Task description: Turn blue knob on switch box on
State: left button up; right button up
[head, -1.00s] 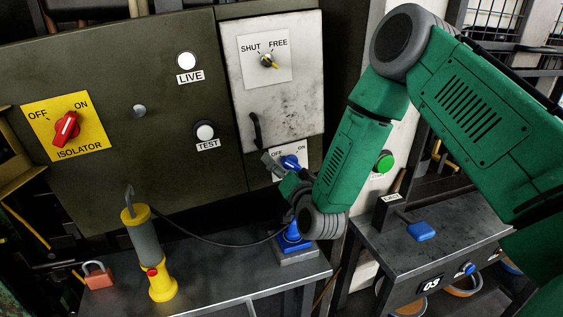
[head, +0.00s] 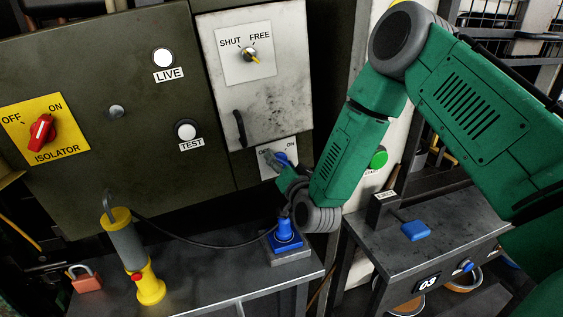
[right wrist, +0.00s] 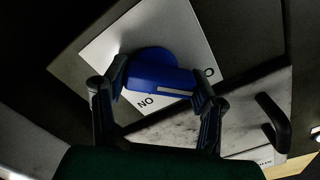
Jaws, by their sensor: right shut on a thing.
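The switch box's blue knob (head: 281,158) sits on a small white plate (head: 291,147) marked OFF and ON, below the worn white door. In the head view my right gripper (head: 277,164) is at the knob and partly covers it and the OFF label. In the right wrist view the blue knob (right wrist: 155,78) lies between the two dark fingers, which are shut on its bar. A pale mark shows along the bar. The exact setting is hard to tell. My left gripper is not in view.
A black handle (head: 240,129) is just above the plate. A SHUT/FREE switch (head: 250,54) and a red isolator knob (head: 41,132) are farther off. Below, a bench holds a yellow-grey pendant (head: 128,250), a red padlock (head: 86,279) and a blue-based device (head: 285,236).

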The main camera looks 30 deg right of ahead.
jog(key=shift+d, duration=0.35)
jog(key=shift+a+r, duration=0.1)
jog(key=shift+a, duration=0.35)
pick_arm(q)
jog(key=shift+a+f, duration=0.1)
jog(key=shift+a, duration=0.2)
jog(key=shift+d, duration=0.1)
pick_arm(e)
jog(key=shift+d, duration=0.2)
